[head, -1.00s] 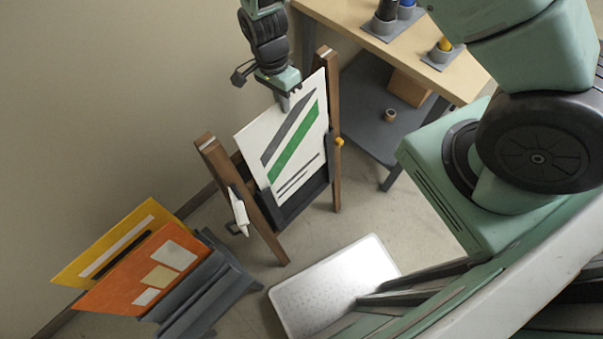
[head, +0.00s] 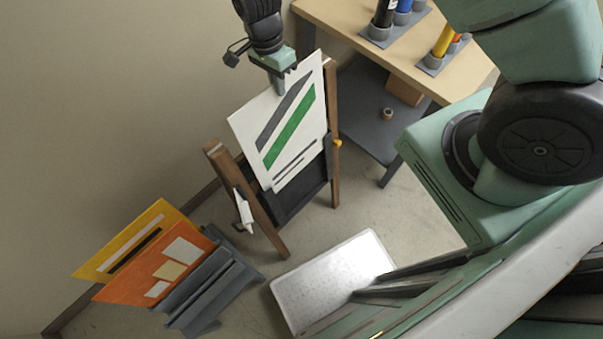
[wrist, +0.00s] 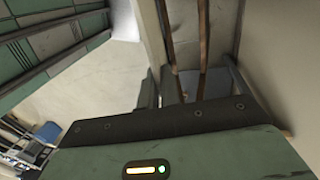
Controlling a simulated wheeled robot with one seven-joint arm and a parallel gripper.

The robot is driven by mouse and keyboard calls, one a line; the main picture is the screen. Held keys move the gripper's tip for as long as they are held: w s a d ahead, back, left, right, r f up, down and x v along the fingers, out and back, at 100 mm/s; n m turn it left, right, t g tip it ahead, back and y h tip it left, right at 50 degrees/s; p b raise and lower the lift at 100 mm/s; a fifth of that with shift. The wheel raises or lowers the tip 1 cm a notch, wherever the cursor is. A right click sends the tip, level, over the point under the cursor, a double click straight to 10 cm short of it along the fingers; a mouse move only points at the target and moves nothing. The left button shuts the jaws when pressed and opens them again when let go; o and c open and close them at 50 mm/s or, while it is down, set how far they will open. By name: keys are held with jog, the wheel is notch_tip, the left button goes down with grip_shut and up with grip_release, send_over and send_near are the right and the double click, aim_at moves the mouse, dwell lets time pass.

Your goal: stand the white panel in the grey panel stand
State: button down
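The white panel (head: 262,112), with grey and green slanted stripes, is upright and slightly tilted at the wooden easel (head: 332,150). Its lower edge is above the easel's dark ledge. My gripper (head: 282,88) is at the panel's top edge, shut on it; the fingertips are small in the head view. The grey panel stand (head: 215,291) is on the floor at the lower left. It holds a yellow panel (head: 105,262) and an orange panel (head: 130,288), both leaning. In the wrist view I cannot make out the white panel for certain.
A wooden table (head: 400,50) with bottles in grey holders stands at the back right, with a dark lower shelf (head: 365,110). A white tray-like plate (head: 330,280) lies on the floor in front of the easel. The wall is close behind the easel and stand.

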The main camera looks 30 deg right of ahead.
notch_tip(320, 180, up, 10)
jog(key=w+p, duration=0.1)
jog(key=p, duration=0.5)
jog(key=shift+w+a+r+p, duration=0.15)
jog(key=shift+w+a+p, duration=0.15)
jog(key=shift+w+p, duration=0.1)
